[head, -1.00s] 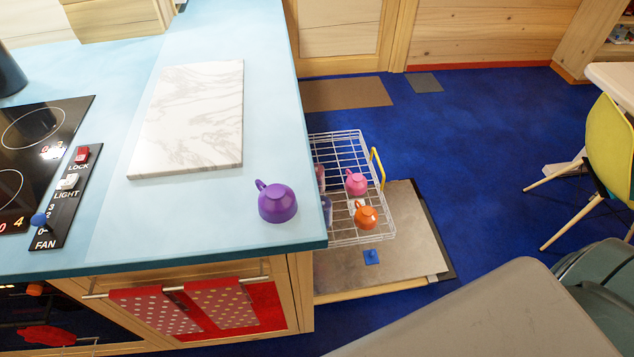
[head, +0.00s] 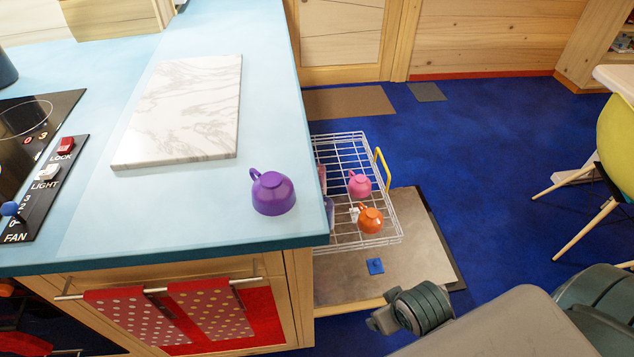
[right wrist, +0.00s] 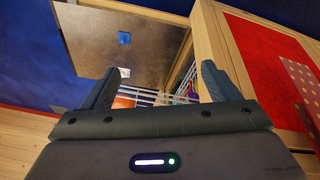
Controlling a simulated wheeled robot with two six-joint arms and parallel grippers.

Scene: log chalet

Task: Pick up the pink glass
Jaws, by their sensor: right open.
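A narrow pinkish glass (head: 322,177) stands at the left side of the wire rack (head: 383,239) in the head view, mostly hidden by the counter's edge. A pink cup (head: 359,185) with a handle sits upside down in the rack, right of it. In the right wrist view my right gripper (right wrist: 156,86) is open and empty, with the rack beyond and below its fingers. In the head view part of my right arm shows at the lower right, short of the rack. The pink glass cannot be made out clearly in the wrist view. My left gripper is out of view.
An orange cup (head: 370,220) and a purplish glass (head: 328,212) are also in the rack. The open dishwasher door (head: 420,264) holds a blue tablet (head: 375,266). A purple cup (head: 272,192) stands near the counter's (head: 200,215) edge, which overhangs the rack's left side.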

